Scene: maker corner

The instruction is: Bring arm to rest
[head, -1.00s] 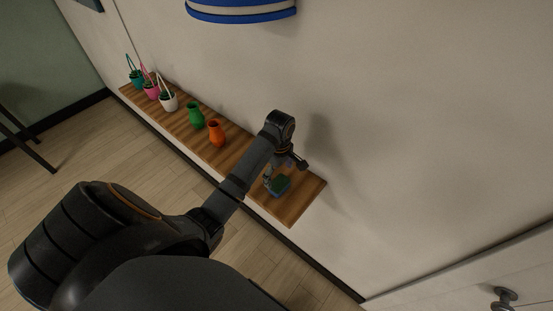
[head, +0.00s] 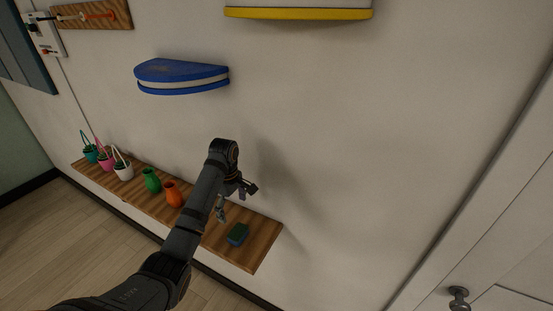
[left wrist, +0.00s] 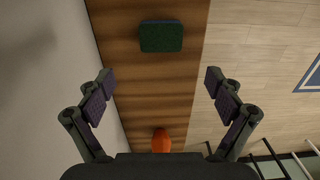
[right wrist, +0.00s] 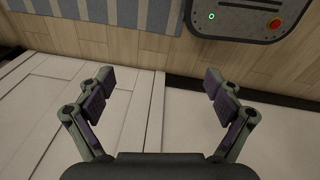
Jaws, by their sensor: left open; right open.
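My left arm reaches in from the lower left in the head view. My left gripper (head: 232,203) is above the wooden shelf (head: 262,250), partly hidden behind the wrist. In the left wrist view its jaws (left wrist: 157,88) are wide apart with nothing between them. A green and blue block, like a sponge (head: 238,234), lies on the shelf, apart from the gripper; it also shows in the left wrist view (left wrist: 161,36). My right gripper (right wrist: 155,90) shows only in the right wrist view, open and empty above a pale panelled surface.
An orange vase (head: 173,194), a green vase (head: 152,181) and small pots, including a white one (head: 123,171), stand along the shelf. A blue half-round shelf (head: 182,78) and a yellow-edged one (head: 298,13) are on the wall above. A door knob (head: 458,297) is at lower right.

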